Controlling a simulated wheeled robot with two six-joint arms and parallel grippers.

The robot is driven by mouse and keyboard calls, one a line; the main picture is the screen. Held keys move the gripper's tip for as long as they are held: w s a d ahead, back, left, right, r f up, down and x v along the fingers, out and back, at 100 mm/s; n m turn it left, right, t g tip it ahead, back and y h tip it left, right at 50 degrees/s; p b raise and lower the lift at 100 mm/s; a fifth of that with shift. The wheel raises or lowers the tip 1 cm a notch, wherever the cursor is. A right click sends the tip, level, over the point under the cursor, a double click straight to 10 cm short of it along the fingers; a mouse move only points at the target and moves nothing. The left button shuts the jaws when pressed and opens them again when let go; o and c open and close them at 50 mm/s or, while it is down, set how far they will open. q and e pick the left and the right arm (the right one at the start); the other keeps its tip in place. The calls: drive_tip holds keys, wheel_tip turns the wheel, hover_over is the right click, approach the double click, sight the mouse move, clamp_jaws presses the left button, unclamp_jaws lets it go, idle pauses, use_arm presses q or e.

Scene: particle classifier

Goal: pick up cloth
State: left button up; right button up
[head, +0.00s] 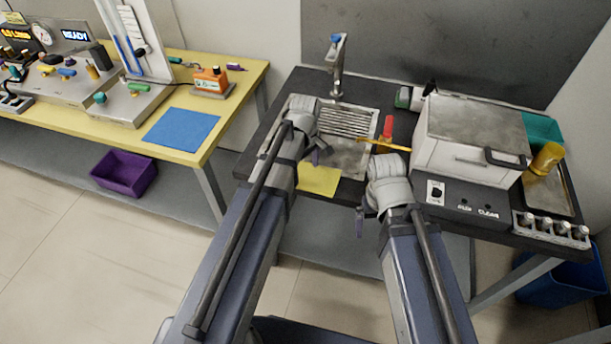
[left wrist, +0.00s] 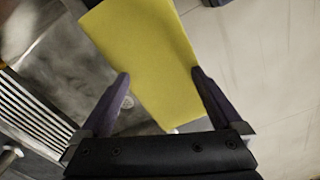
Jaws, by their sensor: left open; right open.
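A flat yellow cloth (head: 318,180) lies at the front edge of the dark sink counter (head: 258,152), partly hidden by my left arm in the head view. It also shows in the left wrist view (left wrist: 145,50), running between and beyond the fingertips. My left gripper (head: 319,152) is open above the counter, close to the cloth; the wrist view shows its two fingers (left wrist: 160,76) apart on either side of the cloth. I cannot tell whether they touch it. My right gripper (head: 364,207) is open and empty near the counter's front edge, right of the cloth.
A sink (head: 350,153) with a tap (head: 338,66) is behind the cloth. A white box-shaped machine (head: 470,140) stands to the right. A yellow table (head: 185,98) with a blue sheet (head: 181,130) is at the left. A purple bin (head: 124,172) sits below it.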

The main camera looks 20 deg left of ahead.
use_arm(q)
drive_tip(key=shift+c, duration=0.2)
drive_tip(key=c, duration=1.4)
clamp_jaws()
wheel_tip(320, 180, up, 12)
drive_tip(key=p, duration=1.2)
use_arm(e)
wheel_tip(320, 180, up, 12)
use_arm(q)
drive_tip(key=shift+f, duration=0.1)
